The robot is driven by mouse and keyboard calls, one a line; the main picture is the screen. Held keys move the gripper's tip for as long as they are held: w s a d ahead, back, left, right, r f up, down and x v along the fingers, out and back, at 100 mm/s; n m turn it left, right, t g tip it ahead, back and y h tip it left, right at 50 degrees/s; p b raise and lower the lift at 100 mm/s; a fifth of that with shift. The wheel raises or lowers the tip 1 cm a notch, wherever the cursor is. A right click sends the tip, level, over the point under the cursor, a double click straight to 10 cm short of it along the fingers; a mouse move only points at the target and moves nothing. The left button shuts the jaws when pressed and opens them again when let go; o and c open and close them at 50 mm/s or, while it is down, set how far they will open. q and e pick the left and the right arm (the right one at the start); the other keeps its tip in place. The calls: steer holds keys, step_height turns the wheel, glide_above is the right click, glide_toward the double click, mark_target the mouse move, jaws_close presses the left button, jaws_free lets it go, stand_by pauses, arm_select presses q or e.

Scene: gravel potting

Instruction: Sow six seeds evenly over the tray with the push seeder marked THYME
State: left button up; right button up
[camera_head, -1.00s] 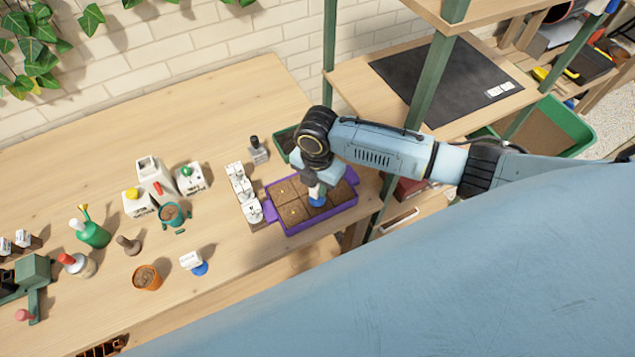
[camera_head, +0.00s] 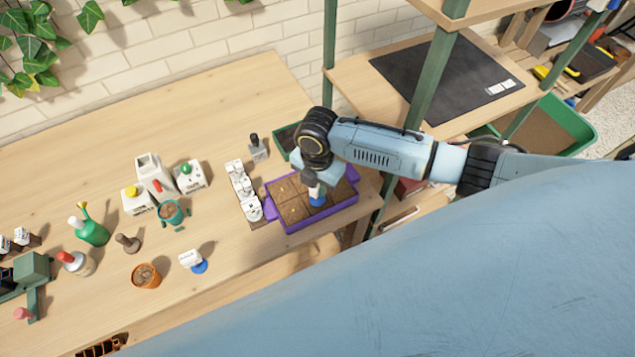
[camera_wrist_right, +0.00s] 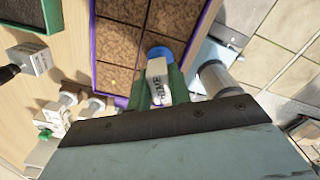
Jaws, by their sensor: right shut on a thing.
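The purple tray (camera_head: 322,220) holds brown soil in several square cells and sits near the table's right end. It also shows in the right wrist view (camera_wrist_right: 93,50). Small pale specks lie on some cells. My right gripper (camera_wrist_right: 160,85) is shut on the push seeder (camera_wrist_right: 158,80), a white body with a blue end, whose label reads "HYME" where visible. In the head view the seeder's blue end (camera_head: 317,201) is over a front cell at the tray's middle; I cannot tell whether it touches the soil. My left gripper is not in view.
White labelled blocks (camera_head: 243,190) stand left of the tray. A similar white-and-blue tool (camera_head: 192,261) and an orange pot (camera_head: 147,275) stand further left. A green tray (camera_head: 284,142) is behind. A green shelf post (camera_head: 432,85) rises right of the table.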

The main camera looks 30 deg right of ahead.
steer(key=shift+s, duration=0.1)
stand_by(0.8)
steer(key=shift+p, duration=0.35)
step_height(320, 180, up, 3)
steer(key=p, duration=0.3)
steer(key=shift+p, duration=0.3)
